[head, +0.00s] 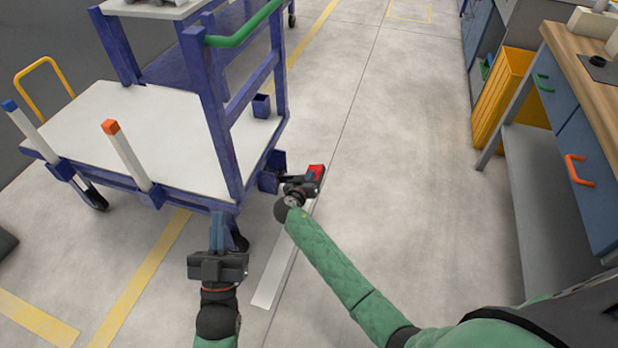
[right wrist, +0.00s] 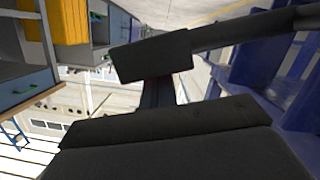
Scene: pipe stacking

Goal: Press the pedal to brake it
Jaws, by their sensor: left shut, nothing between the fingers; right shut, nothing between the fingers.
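A blue-framed cart (head: 225,150) with a white deck stands at the left in the head view. A small red part (head: 316,172), which looks like the pedal, shows by the cart's lower right corner. My right gripper (head: 284,180) is shut and empty beside this red part and partly hides it. I cannot tell whether they touch. In the right wrist view, its dark fingers (right wrist: 158,92) are together, and I see no pedal there. My left gripper (head: 217,226) is shut and empty, with its fingers at the near edge of the cart, above a caster wheel.
Posts with a blue cap (head: 10,106) and an orange cap (head: 111,128) stand on the cart's near side. A workbench (head: 585,75) and a yellow bin (head: 505,90) stand at the right. The floor (head: 420,150) between is clear.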

